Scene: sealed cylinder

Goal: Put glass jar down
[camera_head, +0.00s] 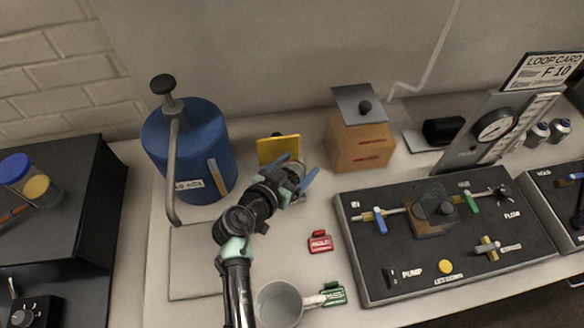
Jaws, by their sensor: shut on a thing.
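My gripper (298,180), with light blue fingers, is over the counter in the middle of the view. It is shut on the glass jar (294,169), a small greyish, see-through shape between the fingers. The fingers and wrist hide most of the jar. I cannot tell whether its base touches the counter (250,235). The gripper is just right of and in front of a yellow card (278,149), and left of a wooden box (361,145).
A blue tank (190,150) with a pump handle stands left of my arm. A red tag (320,242), green tag (333,294) and grey pot (278,304) lie in front. A black valve panel (400,275) is right. A blue-lidded container (38,187) is far left.

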